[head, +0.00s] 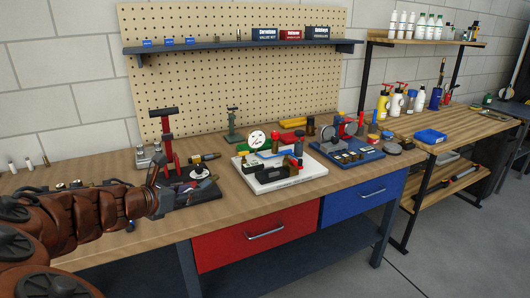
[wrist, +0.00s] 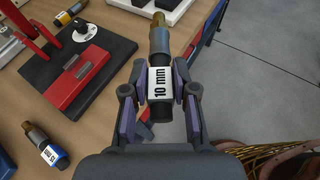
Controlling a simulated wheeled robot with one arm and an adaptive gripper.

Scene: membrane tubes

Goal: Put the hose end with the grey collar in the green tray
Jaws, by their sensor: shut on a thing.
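My gripper (wrist: 160,92) is shut on a hose end (wrist: 160,48) in the wrist view. In the head view my arm reaches in from the left and the gripper is hard to make out.
Another hose end with a blue collar (wrist: 54,154) and one with a yellow collar (wrist: 70,14) lie on the bench. A black stand base with a red block (wrist: 78,80) is beside the gripper. The white tray (head: 294,182) and blue tray (head: 366,157) hold tools.

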